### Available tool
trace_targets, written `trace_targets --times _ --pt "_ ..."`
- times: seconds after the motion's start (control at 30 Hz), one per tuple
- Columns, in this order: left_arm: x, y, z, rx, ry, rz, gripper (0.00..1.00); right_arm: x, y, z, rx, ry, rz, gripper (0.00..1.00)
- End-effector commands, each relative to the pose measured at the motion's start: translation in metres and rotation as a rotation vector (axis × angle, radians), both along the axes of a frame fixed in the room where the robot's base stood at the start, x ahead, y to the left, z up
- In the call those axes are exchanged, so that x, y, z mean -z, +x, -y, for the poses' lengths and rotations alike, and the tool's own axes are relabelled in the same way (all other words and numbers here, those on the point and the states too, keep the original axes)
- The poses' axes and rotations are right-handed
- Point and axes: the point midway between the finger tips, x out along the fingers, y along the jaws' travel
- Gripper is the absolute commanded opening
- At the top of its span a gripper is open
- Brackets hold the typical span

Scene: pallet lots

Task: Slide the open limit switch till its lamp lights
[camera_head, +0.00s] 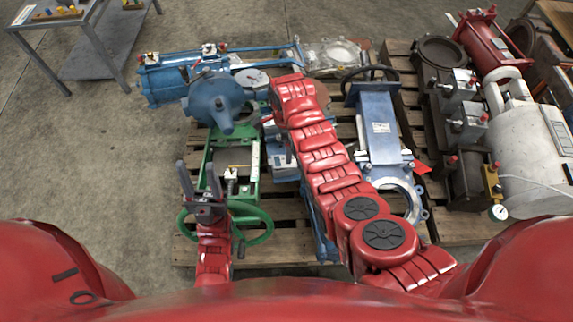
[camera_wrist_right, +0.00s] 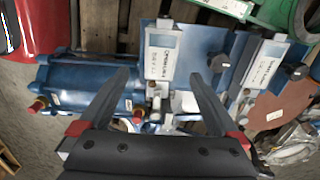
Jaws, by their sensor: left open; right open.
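Each has a dark round knob, the first one's knob (camera_wrist_right: 219,62) looking unlit. My right gripper (camera_wrist_right: 161,82) is open, its fingertips either side of the first box's lower part, contact unclear. In the head view my right arm hides it. My left gripper (camera_head: 197,178) is open and empty above a green handwheel (camera_head: 255,228).
A blue cylinder actuator (camera_head: 165,82) and a blue domed housing (camera_head: 213,98) lie on the wooden pallet left of my right arm. A blue gate valve (camera_head: 380,130) is on its right. A grey tank (camera_head: 520,150) stands far right. Bare floor (camera_head: 90,150) is open at left.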

Motion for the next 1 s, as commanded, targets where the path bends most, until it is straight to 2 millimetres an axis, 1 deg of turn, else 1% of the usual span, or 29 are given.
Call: trace_targets --times 0.03,0.1,0.3,0.43,0.5,0.7,0.97,1.0 --pt "0.006 0.0 0.0 0.0 0.0 0.0 0.5 0.016 -0.002 0.0 0.0 -0.001 -0.005 0.97" --pt "0.01 0.0 0.0 0.0 0.0 0.0 0.5 0.032 -0.003 0.001 0.0 -0.001 -0.003 0.97" --pt "0.026 0.0 0.0 0.0 0.0 0.0 0.5 0.073 -0.006 0.001 0.0 -0.001 -0.004 0.97" --pt "0.034 0.0 0.0 0.0 0.0 0.0 0.5 0.091 -0.009 0.001 -0.001 0.0 -0.003 0.97" --pt "0.044 0.0 0.0 0.0 0.0 0.0 0.5 0.103 -0.008 0.001 -0.001 0.001 0.001 0.97" --pt "0.05 0.0 0.0 0.0 0.0 0.0 0.5 0.113 -0.008 0.001 -0.001 0.002 0.003 0.97" --pt "0.049 0.0 0.0 0.0 0.0 0.0 0.5 0.113 -0.008 0.002 -0.001 0.002 0.003 0.97" --pt "0.049 0.0 0.0 0.0 0.0 0.0 0.5 0.113 -0.008 0.002 -0.001 0.002 0.003 0.94"
